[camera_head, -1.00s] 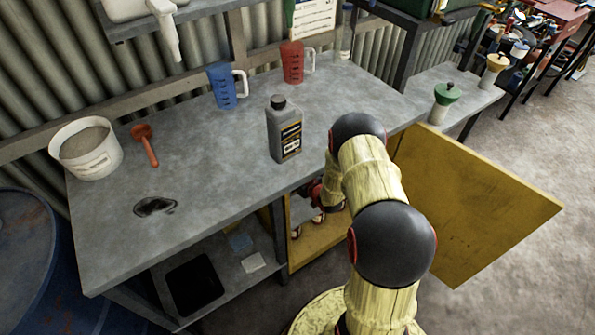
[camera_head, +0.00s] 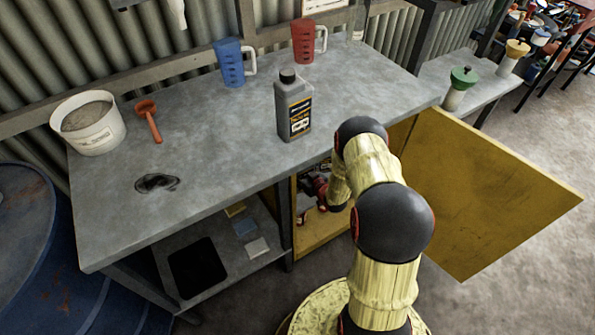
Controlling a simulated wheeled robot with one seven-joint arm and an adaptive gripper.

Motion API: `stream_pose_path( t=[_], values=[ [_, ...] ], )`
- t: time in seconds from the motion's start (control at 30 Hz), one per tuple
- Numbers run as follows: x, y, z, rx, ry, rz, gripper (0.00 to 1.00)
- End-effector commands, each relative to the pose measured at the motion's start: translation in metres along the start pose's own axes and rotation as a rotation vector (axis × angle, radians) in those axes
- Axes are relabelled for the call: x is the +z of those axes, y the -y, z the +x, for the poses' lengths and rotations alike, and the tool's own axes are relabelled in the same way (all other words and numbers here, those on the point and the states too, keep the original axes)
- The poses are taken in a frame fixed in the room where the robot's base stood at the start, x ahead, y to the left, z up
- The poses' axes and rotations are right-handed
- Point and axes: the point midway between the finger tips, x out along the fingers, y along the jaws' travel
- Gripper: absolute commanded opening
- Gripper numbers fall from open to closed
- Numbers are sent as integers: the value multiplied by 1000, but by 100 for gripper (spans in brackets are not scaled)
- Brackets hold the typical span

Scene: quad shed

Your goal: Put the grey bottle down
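The grey bottle (camera_head: 294,106) with a black cap and a dark label stands upright on the grey workbench top (camera_head: 215,150), near its front edge. Nothing touches it. My arm comes up from the lower right and bends down in front of the bench, at the open cabinet below the top. My gripper (camera_head: 312,199) is small and partly hidden there, below the bottle and apart from it. I cannot make out its fingers or whether it holds anything.
A white bucket (camera_head: 93,135), a red scoop (camera_head: 149,119), a blue jug (camera_head: 229,65) and a red jug (camera_head: 304,42) stand or lie on the bench. A dark stain (camera_head: 156,183) marks its left front. The open yellow cabinet door (camera_head: 485,195) juts out at right.

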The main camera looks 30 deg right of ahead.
Motion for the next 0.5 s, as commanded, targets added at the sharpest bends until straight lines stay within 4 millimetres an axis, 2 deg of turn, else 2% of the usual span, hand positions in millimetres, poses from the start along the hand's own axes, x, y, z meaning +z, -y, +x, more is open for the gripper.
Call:
stream_pose_path(
  t=[0.2, 0.23, 0.5],
  values=[
    [-2, -1, 1, 1, -5, -1, 9],
    [1, 0, 0, 0, 0, 0, 71],
    [1, 0, 0, 0, 0, 0, 86]
  ],
)
